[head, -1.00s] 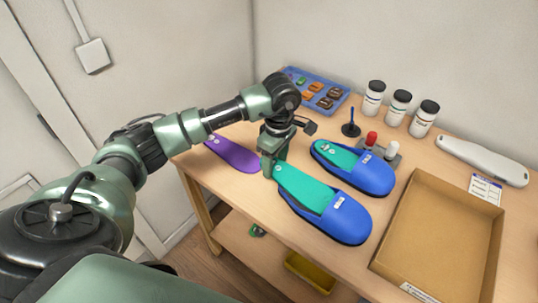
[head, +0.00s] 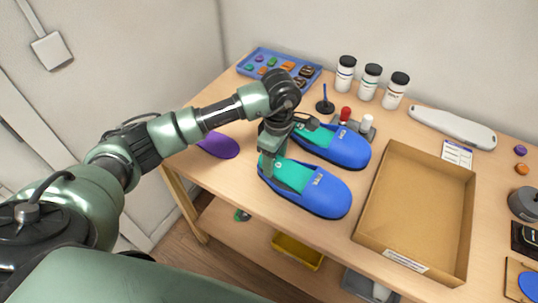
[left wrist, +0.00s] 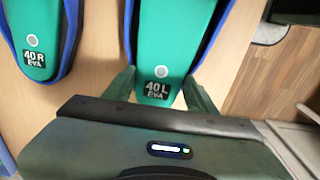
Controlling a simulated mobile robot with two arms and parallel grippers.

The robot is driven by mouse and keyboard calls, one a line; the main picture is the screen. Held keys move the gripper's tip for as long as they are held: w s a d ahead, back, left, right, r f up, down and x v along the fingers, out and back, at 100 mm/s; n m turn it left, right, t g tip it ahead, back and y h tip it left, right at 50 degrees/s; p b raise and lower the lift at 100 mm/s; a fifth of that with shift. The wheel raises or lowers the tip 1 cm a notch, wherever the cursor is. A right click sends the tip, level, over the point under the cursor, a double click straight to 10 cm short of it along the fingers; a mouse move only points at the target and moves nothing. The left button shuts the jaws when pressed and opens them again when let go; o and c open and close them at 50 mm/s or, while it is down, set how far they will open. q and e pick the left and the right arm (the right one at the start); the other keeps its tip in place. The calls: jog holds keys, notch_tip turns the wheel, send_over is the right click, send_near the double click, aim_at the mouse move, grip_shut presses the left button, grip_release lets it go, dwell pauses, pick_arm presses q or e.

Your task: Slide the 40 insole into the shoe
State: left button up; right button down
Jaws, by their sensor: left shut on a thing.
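The green insole marked 40 L (left wrist: 167,45) lies in the near blue shoe (head: 328,193), its front end hidden under the upper. My left gripper (head: 269,168) is at the shoe's heel end and is shut on the insole's heel. In the left wrist view its two fingers (left wrist: 160,88) stand on either side of the heel label, and the blue rim (left wrist: 210,40) runs along the insole. I cannot tell whether the heel lies flat. The far blue shoe (head: 350,150) holds a green insole marked 40 R (left wrist: 36,30). My right gripper is not in view.
A purple insole (head: 218,146) lies left of the gripper. An empty cardboard box (head: 368,222) stands right of the shoes. A blue tray (head: 251,66), several bottles (head: 371,82) and a red-and-white-topped stand (head: 368,131) are behind. The table's front edge is close to the near shoe.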

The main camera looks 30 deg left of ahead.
pick_arm(q)
jog(key=shift+d, duration=0.3)
jog(key=o, duration=1.4)
jog(key=shift+o, duration=0.2)
notch_tip(320, 180, up, 7)
jog(key=shift+d+f+b, duration=0.1)
jog(key=shift+d+b, duration=0.05)
jog(key=shift+b, duration=0.85)
jog(key=shift+r, duration=0.45)
